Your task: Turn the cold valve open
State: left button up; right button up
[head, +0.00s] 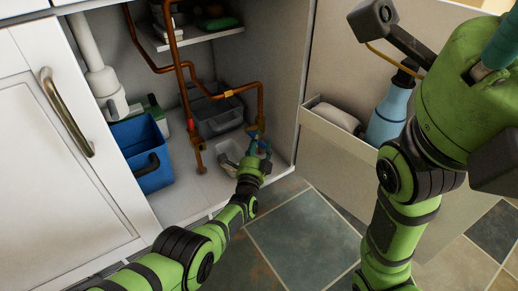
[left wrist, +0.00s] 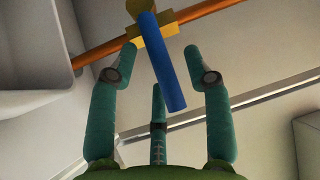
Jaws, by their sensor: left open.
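The cold valve has a blue lever (left wrist: 165,70) on a yellow body (left wrist: 153,28), mounted on a copper pipe, in the left wrist view. In the head view it sits low on the right-hand pipe inside the cabinet, mostly hidden by my gripper. My left gripper (head: 260,143) reaches into the cabinet and is open. In the left wrist view its fingers (left wrist: 170,58) stand apart on both sides of the blue lever, with gaps and no visible contact. My right arm is at the right of the head view; only a teal part of its gripper (head: 501,45) shows at the edge.
A red handle (head: 191,124) is on the left copper pipe. A blue bin (head: 135,135) and a grey bin (head: 224,125) stand in the cabinet. The open door at right carries a rack (head: 340,134) with a blue spray bottle (head: 389,112). The tiled floor in front is clear.

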pick_arm(q)
jog(key=shift+w, duration=0.2)
grip_shut()
jog(key=shift+r, duration=0.1)
